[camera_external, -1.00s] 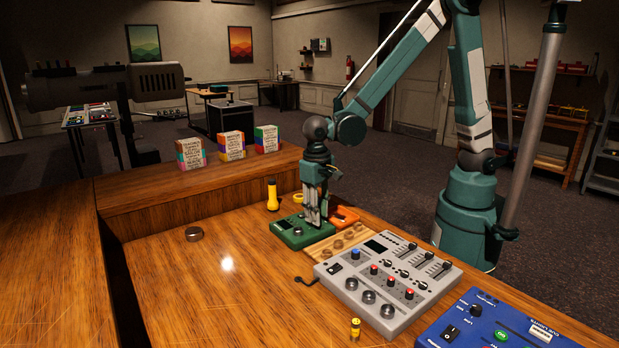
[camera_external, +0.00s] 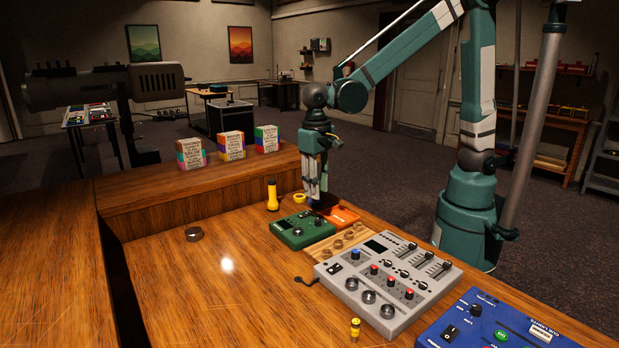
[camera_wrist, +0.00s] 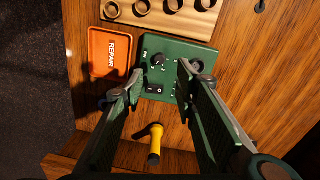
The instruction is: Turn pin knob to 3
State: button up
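The green box (camera_external: 303,230) sits on the wooden desk, and it also shows in the wrist view (camera_wrist: 178,48). One black knob (camera_wrist: 157,60) shows on its top, with small marks around it. A second knob (camera_wrist: 197,66) is partly hidden by my right finger. A black switch (camera_wrist: 153,90) is at the box's lower part in the wrist view. The labels are too small to read, so I cannot tell which knob is the pin knob. My gripper (camera_wrist: 158,77) is open and empty above the box. In the external view, my gripper (camera_external: 314,196) is raised behind the box.
An orange REPAIR tray (camera_wrist: 109,53) and a wooden holder with round holes (camera_wrist: 175,18) lie beside the box. A yellow flashlight (camera_external: 272,195) stands nearby. A grey mixer (camera_external: 345,292) and a blue panel (camera_external: 475,335) are to the right. The desk's left side is mostly clear.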

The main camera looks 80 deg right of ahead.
aim_at(318, 220)
dwell(0.4)
jog(key=f+n+p, duration=0.1)
jog(key=n+p, duration=0.1)
jog(key=p, duration=0.1)
jog(key=d+f+n+p, duration=0.1)
jog(key=n+p, duration=0.2)
jog(key=f+n+y+p, duration=0.1)
jog(key=f+n+p, duration=0.1)
jog(key=p, duration=0.1)
jog(key=shift+d+n, duration=0.15)
jog(key=shift+n, duration=0.15)
jog(key=shift+f, duration=0.25)
jog(key=shift+a+f+b, duration=0.2)
jog(key=shift+f+b, duration=0.15)
jog(key=shift+f, duration=3.35)
